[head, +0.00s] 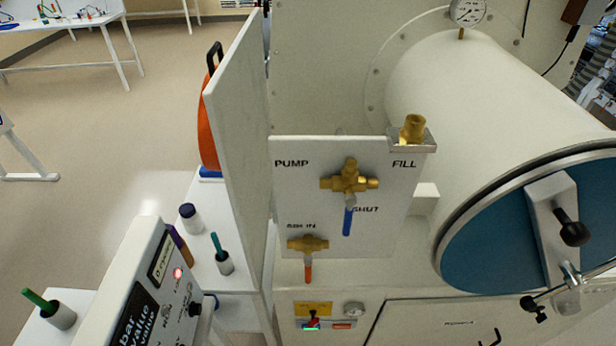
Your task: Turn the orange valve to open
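The orange valve is a brass body (307,244) with a short orange handle (308,271) on the lower left of a white panel (380,235). The handle points straight down. Above and to its right is a larger brass valve (350,178) with a blue handle (347,221), also pointing down. The panel reads PUMP at left, FILL at right and SHUT beside the blue handle. A small label above the orange valve is too small to read surely. Neither of my grippers shows in the head view, so their state is hidden.
A large white cylinder with a blue round door (490,235) and clamp stands at right. A gauge (468,12) is above it. A display box (143,285) stands at front left, near capped bottles (190,217) on a white shelf. Open floor (140,130) lies at left.

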